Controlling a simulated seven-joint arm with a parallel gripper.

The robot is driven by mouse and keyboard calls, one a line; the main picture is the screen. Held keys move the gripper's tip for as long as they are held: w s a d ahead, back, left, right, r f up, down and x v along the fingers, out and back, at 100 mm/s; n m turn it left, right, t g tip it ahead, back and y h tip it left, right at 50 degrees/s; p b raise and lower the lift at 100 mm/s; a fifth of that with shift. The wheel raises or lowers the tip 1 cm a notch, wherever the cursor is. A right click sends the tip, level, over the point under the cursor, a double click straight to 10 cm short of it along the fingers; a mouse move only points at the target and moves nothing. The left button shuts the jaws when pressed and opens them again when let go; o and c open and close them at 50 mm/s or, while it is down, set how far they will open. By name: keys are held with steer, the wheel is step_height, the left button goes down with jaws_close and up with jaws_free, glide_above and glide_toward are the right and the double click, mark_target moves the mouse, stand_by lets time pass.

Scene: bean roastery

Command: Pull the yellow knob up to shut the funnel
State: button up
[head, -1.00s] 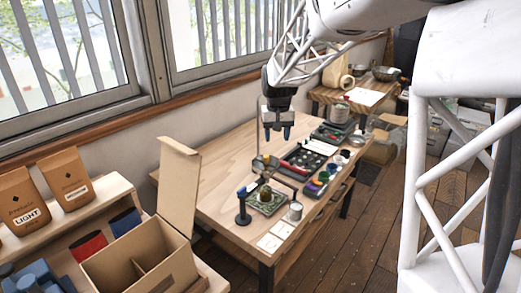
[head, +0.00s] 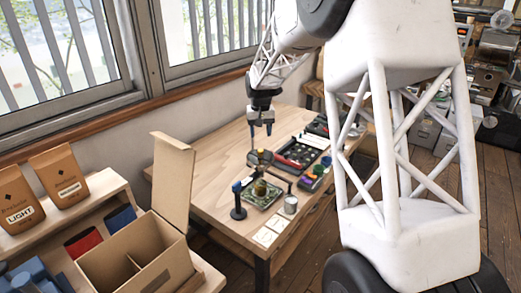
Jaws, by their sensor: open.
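A small yellow knob (head: 262,147) shows at the top of a dark round fitting, which seems to be the funnel (head: 260,158), on a stand at the front part of the wooden table. The funnel's shape and whether it is shut are too small to tell. Below the funnel, a round olive-brown thing (head: 261,187) sits on a green square plate (head: 272,200).
A blue-topped black post (head: 237,196) stands left of the plate, and a metal can (head: 290,204) right of it. Dark trays (head: 296,153) and coloured cups (head: 308,182) lie to the right. An open cardboard box (head: 140,262) stands front left. The table's left part is bare.

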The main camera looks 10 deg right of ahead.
mark_target(261, 150)
steer(key=shift+f, duration=0.1)
steer(key=shift+f, duration=3.8)
